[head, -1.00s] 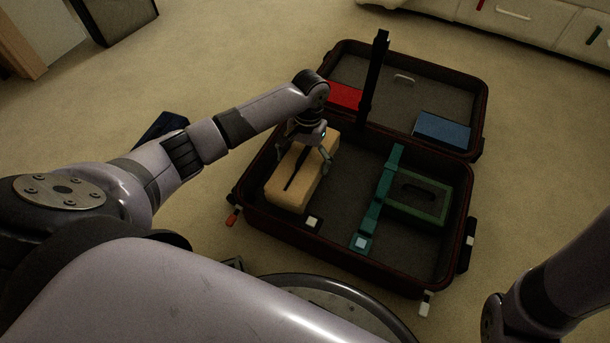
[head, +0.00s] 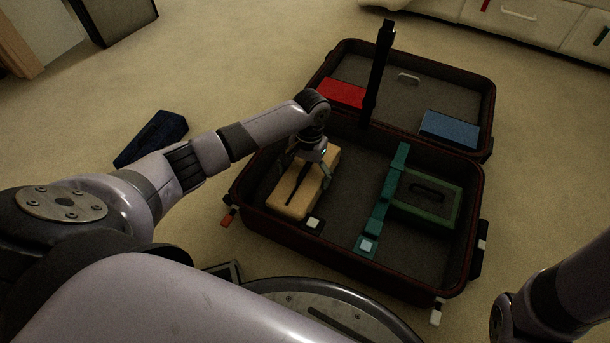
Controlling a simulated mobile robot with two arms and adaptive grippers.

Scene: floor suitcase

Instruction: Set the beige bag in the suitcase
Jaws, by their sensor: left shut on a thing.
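The beige bag (head: 291,203) is a tan block with a dark strip along its top. It is inside the left part of the open suitcase's near half, beside the left wall. The dark red-brown suitcase (head: 335,264) lies open on the carpet. My left gripper (head: 307,179) reaches down from above and is shut on the bag, its fingers on either side.
A green case (head: 440,216) and a teal strap (head: 382,205) occupy the suitcase's right side. The lid half holds a red item (head: 342,92) and a blue item (head: 449,129); a black strap (head: 377,75) stands upright. A dark blue object (head: 151,138) lies on the carpet at left.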

